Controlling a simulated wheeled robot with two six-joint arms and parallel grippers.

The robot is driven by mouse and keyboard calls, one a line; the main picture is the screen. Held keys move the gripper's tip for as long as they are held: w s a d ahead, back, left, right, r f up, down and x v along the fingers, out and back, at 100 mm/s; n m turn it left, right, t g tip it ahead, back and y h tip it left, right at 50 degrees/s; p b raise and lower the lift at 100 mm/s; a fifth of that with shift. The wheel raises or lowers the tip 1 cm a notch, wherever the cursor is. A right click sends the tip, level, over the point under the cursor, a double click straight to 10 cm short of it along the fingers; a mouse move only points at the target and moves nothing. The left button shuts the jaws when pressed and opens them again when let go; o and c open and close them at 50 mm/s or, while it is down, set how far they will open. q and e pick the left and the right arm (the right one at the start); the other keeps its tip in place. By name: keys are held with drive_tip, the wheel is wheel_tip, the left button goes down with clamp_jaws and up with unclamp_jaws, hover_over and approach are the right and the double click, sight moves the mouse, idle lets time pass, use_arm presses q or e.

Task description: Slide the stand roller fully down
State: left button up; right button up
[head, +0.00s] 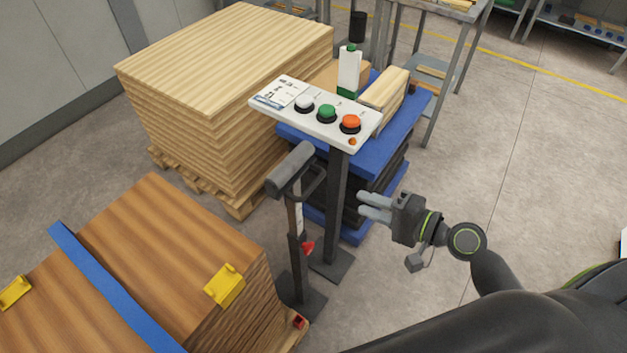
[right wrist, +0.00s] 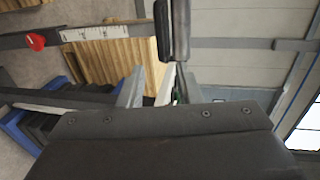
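The stand roller (head: 291,168) is a grey cylinder on top of a thin upright post with a scale strip, raised above its dark lower tube. It also shows in the right wrist view (right wrist: 172,32). A red knob (head: 308,247) sits on the stand's tube; it also shows in the right wrist view (right wrist: 36,41). My right gripper (head: 361,205) is to the right of the stand, lower than the roller and apart from it. Its two fingers are spread with nothing between them; they also show in the right wrist view (right wrist: 147,88). My left gripper is out of view.
A control panel (head: 290,118) with white, green and orange buttons stands on a dark post (head: 338,200) just behind the roller. Stacked boards (head: 215,80), a blue lift table (head: 405,125) and a strapped wooden stack (head: 150,225) surround it. The floor at right is open.

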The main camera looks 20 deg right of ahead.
sight(314, 182)
drive_tip(key=p+x, duration=0.3)
drive_tip(key=x, duration=1.1)
drive_tip(key=shift+w+a, duration=0.1)
drive_tip(key=shift+w, duration=0.1)
drive_tip(key=shift+c, duration=0.3)
clamp_jaws()
